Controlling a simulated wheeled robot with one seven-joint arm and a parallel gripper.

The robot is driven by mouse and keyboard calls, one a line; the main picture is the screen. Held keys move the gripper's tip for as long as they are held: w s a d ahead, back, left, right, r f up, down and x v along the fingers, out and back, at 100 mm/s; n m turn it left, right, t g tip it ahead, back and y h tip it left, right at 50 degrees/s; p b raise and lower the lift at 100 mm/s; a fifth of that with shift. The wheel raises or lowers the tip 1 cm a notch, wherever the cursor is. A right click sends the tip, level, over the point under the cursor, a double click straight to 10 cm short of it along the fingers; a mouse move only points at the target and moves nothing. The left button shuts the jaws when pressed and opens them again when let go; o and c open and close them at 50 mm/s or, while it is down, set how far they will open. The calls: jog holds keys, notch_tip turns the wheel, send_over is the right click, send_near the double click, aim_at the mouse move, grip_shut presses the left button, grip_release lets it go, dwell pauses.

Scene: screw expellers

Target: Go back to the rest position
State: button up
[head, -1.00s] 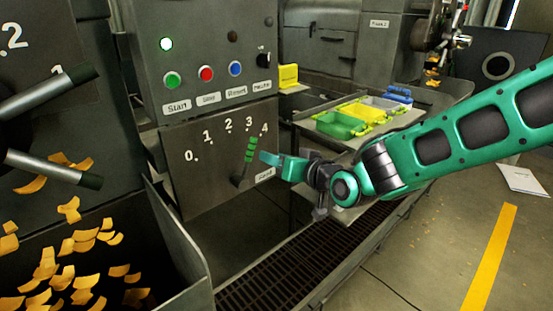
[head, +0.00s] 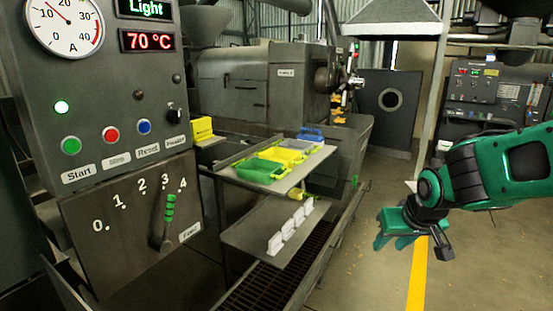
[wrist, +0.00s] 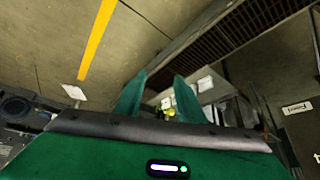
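My gripper (head: 398,240) hangs over the floor at the right of the head view, well away from the control panel. In the wrist view its two green fingers (wrist: 158,98) stand apart with nothing between them, so it is open and empty. The feed lever (head: 167,220) with a green grip is on the panel at the left, its grip pointing up between the 3 and 4 marks. Nothing touches it.
A shelf (head: 228,170) holds green, yellow and blue bins (head: 262,169); a lower tray (head: 240,236) holds small white cards. A floor grating (head: 250,290) runs below. Open floor with a yellow line (head: 416,280) lies at right. Another machine (head: 490,95) stands behind.

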jog(key=s+d+m+g, duration=0.2)
jog(key=s+d, duration=0.2)
jog(key=s, duration=0.5)
jog(key=s+d+m+g, duration=0.2)
jog(key=s+d, duration=0.2)
jog(key=s, duration=0.4)
jog(key=s+d+m+g, duration=0.2)
jog(key=s+d, duration=0.3)
jog(key=s, duration=0.4)
jog(key=shift+s+f, duration=0.3)
jog(key=shift+s, duration=0.05)
jog(key=shift+w, duration=0.15)
jog(key=shift+w+f, duration=0.25)
jog(key=shift+w, duration=0.25)
